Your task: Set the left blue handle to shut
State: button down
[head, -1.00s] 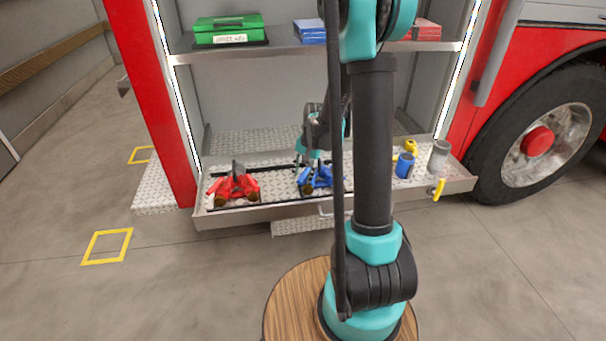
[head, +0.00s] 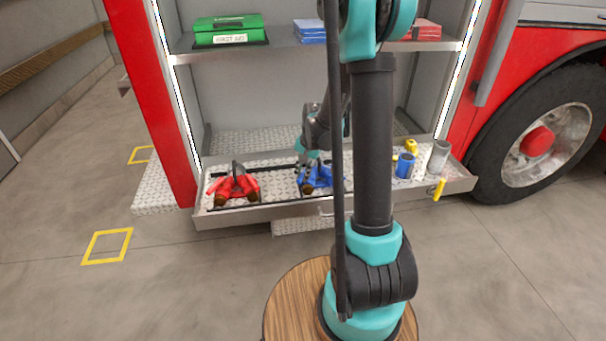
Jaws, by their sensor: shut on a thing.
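The blue fitting with its handles (head: 318,181) sits on the metal bumper tray, in the middle of the head view. It is partly hidden by my arm and gripper. My gripper (head: 304,170) reaches down onto the left side of the blue fitting, and its jaws are shut on the left blue handle. The fingertips are small and dark here, and the exact angle of the handle cannot be told.
A red fitting (head: 234,184) sits on the tray (head: 275,205) to the left. A blue cup-like part (head: 404,166), a grey cylinder (head: 439,156) and a yellow lever (head: 439,189) are at the right. A shelf (head: 275,47) with a green first aid box (head: 229,29) is above.

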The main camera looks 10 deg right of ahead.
jog(key=shift+w+a+m+t+h, duration=0.15)
jog(key=shift+w+a+m+h, duration=0.35)
jog(key=shift+m, duration=1.25)
jog(key=shift+w+a+m+t+h, duration=0.1)
jog(key=shift+w+a+m, duration=0.2)
jog(key=shift+w+m, duration=1.05)
jog(key=shift+w+a+m+t+h, duration=0.15)
jog(key=shift+a+m+h, duration=0.2)
jog(key=shift+m, duration=1.85)
jog(key=c, duration=1.5)
grip_release()
jog(key=shift+o, duration=0.2)
notch_tip(320, 180, up, 12)
jog(key=s, duration=0.2)
